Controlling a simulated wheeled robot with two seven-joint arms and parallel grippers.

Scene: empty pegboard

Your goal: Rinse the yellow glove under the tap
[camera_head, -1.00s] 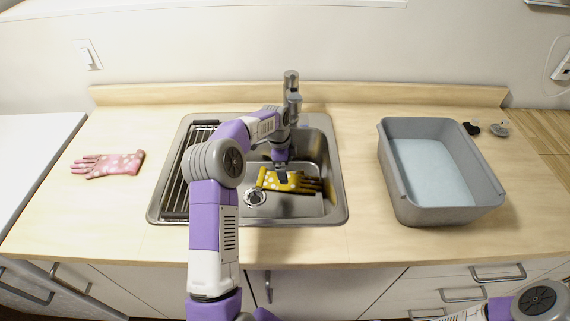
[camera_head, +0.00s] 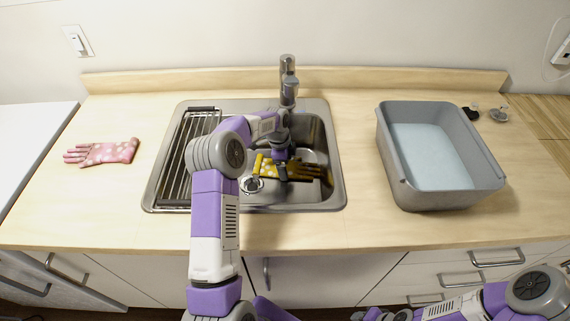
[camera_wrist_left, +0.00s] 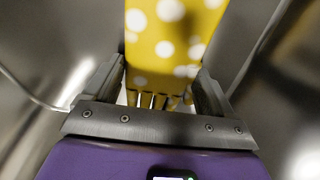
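The yellow glove (camera_head: 296,171) with white dots lies in the sink (camera_head: 338,188), its dark-looking fingers pointing right. My left gripper (camera_head: 282,174) is low in the sink at the glove. In the left wrist view, its two fingers (camera_wrist_left: 160,72) stand apart on either side of the glove (camera_wrist_left: 172,35). The glove's finger ends show close to the palm; firm contact cannot be told. The tap (camera_head: 288,85) stands behind the sink, partly hidden by my left arm; no water is visible. Part of my right arm shows at the bottom right; its finger opening is unclear.
A drying rack (camera_head: 182,165) covers the sink's left side. A pink dotted glove (camera_head: 103,152) lies on the left counter. A grey tub (camera_head: 447,198) with a pale blue inside stands to the right.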

